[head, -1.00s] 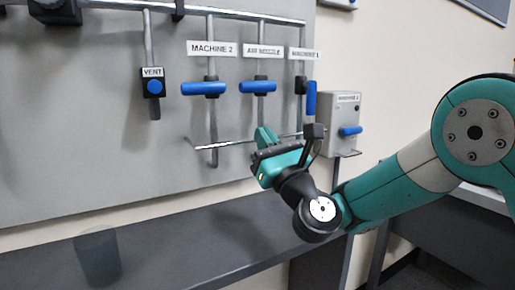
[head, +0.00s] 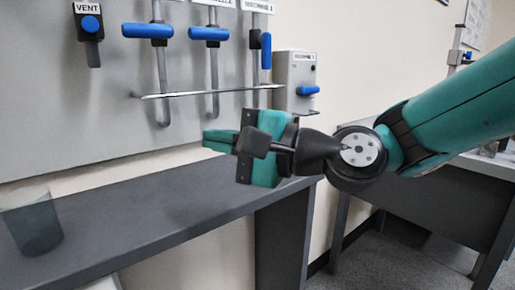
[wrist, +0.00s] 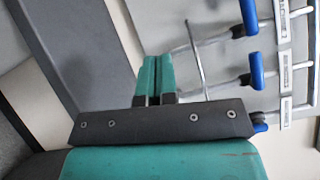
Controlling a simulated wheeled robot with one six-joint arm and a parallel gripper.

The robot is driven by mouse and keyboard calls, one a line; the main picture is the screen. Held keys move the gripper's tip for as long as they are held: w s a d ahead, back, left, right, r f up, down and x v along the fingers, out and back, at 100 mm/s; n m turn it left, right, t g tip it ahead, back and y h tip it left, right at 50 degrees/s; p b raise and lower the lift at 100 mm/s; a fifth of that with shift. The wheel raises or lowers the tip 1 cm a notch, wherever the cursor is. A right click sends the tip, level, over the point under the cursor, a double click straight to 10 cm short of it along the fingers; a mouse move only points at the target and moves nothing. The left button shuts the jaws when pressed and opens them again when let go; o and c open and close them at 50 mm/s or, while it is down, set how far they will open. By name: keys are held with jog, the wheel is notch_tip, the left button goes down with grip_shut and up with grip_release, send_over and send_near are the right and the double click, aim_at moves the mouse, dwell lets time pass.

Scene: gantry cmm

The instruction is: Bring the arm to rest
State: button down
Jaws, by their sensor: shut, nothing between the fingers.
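My gripper (head: 220,140) is in front of the wall panel, above the dark bench and below the row of blue valve handles. In the head view its fingers point left and it holds nothing. In the wrist view the two teal fingers of my gripper (wrist: 153,78) lie side by side, closed with nothing between them. My teal arm comes in from the right of the head view.
Blue handles (head: 148,31) sit on pipes on the grey panel (head: 100,120). A thin metal rail (head: 205,93) runs just above my gripper. A grey box (head: 295,72) is behind the wrist. A translucent cup (head: 33,222) stands on the bench (head: 150,220) at left.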

jog(key=s+d+f+n+g+h, duration=0.3)
jog(key=s+d+f+n+h, duration=0.45)
jog(key=d, duration=0.25)
jog(key=s+d+f+n+g+h, duration=0.3)
jog(key=s+d+f+n+h, duration=0.4)
jog(key=d, duration=0.4)
notch_tip(320, 180, up, 25)
jog(key=s+m+y+p, duration=0.1)
jog(key=p, duration=2.4)
jog(key=shift+s+a+r, duration=0.15)
jog(key=shift+r, duration=0.05)
jog(key=shift+m, duration=0.25)
